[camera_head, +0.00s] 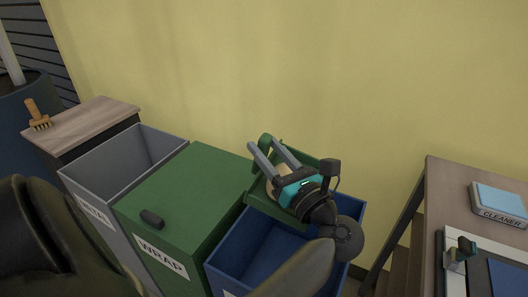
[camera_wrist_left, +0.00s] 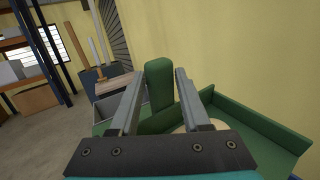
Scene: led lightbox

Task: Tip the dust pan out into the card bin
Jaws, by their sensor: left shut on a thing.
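The green dust pan (camera_head: 257,192) is held over the blue bin (camera_head: 235,252). That bin's label is cut off at the lower edge, so I cannot read whether it says card. My left gripper (camera_head: 262,144) is shut on the pan's green handle, which stands between the fingers in the left wrist view (camera_wrist_left: 158,92). The pan's tray (camera_wrist_left: 262,138) spreads to the right of the fingers there. A pale beige patch shows inside the pan, partly hidden by the gripper. The pan's exact tilt is hard to tell. My right gripper is not in view.
A closed green bin marked WRAP (camera_head: 185,195), with a dark handle, stands left of the blue bin. An open grey bin (camera_head: 88,190) is farther left. A brush (camera_head: 38,116) lies on a small cabinet (camera_head: 90,122). At right, a table (camera_head: 458,178) holds a CLEANER box (camera_head: 500,200).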

